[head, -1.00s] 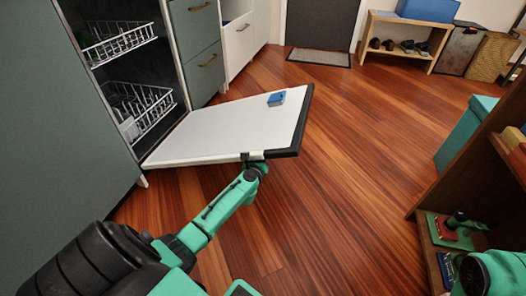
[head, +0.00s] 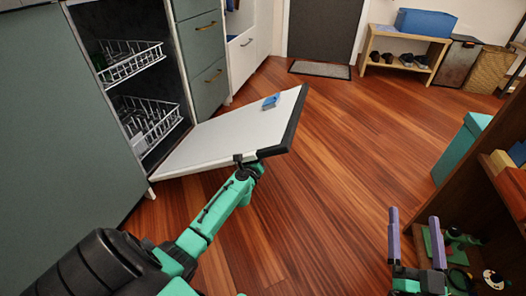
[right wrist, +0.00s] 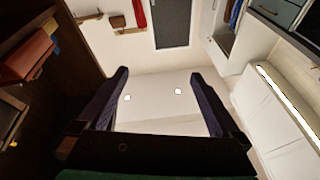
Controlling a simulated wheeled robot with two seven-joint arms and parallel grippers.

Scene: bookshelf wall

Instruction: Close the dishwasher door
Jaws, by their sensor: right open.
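The dishwasher door (head: 225,138) is a white inner panel with a dark outer edge. It hangs open, tilted a little upward toward its free end. The dishwasher (head: 150,85) has two white wire racks inside, with dishes in the lower one. My left gripper (head: 245,163) is at the door's near side edge, close to the free corner; its fingers are small and partly hidden, so I cannot tell whether they are closed on it. My right gripper (head: 414,216) is open and empty, away from the door; its fingers also show in the right wrist view (right wrist: 160,80).
A small blue object (head: 270,101) lies on the door near its free end. A wooden bookshelf (head: 480,170) stands close to my right gripper. A teal box (head: 460,148) is behind it. The wooden floor (head: 345,150) between door and bookshelf is clear.

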